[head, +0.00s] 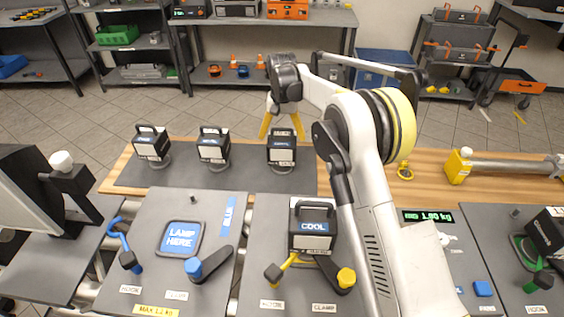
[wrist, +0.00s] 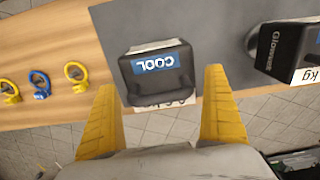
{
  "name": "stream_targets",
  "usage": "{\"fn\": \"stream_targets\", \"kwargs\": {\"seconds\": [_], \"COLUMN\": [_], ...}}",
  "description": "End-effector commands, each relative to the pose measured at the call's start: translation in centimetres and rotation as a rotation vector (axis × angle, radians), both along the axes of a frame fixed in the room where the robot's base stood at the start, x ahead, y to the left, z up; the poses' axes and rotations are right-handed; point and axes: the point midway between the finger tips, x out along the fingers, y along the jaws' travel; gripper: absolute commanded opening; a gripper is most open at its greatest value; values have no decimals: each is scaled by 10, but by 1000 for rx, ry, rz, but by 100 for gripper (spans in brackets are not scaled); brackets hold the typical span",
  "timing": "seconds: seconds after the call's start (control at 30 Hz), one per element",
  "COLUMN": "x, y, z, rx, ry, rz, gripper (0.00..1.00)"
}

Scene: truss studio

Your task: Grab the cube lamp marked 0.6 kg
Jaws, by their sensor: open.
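My gripper (head: 282,136) is open above the rightmost of three dark cube lamps on the back mat. That lamp (head: 282,156) has a blue COOL label and a white weight tag. In the wrist view the same lamp (wrist: 158,72) lies between the yellow fingertips (wrist: 160,80), with a gap on both sides. Its white tag is partly readable, seemingly starting 0.6. A middle lamp (head: 213,148) and a left lamp (head: 151,146) stand on the mat; their weights are too small to read. Another COOL lamp (head: 312,232) sits on the front panel.
A neighbouring lamp (wrist: 285,50) is close to the right finger in the wrist view. A blue LAMP HERE pad (head: 181,239) lies front left beside a blue clamp (head: 205,264). Several ring hooks (wrist: 40,83) stand on the wood. A yellow-ended bar (head: 510,166) lies at right.

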Motion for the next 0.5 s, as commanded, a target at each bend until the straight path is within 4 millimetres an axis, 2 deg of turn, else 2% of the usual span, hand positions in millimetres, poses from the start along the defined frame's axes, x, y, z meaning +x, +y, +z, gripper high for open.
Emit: {"fn": "stream_targets", "kwargs": {"seconds": [0.03, 0.1, 0.27, 0.3, 0.47, 0.5], "x": [0, 0, 0, 0, 0, 0], "y": [0, 0, 0, 0, 0, 0], "z": [-9, -12, -11, -11, -11, -11], "rx": [0, 0, 0, 0, 0, 0], "ry": [0, 0, 0, 0, 0, 0], "rz": [0, 0, 0, 0, 0, 0], "gripper": [100, 100, 100, 97, 48, 46]}}
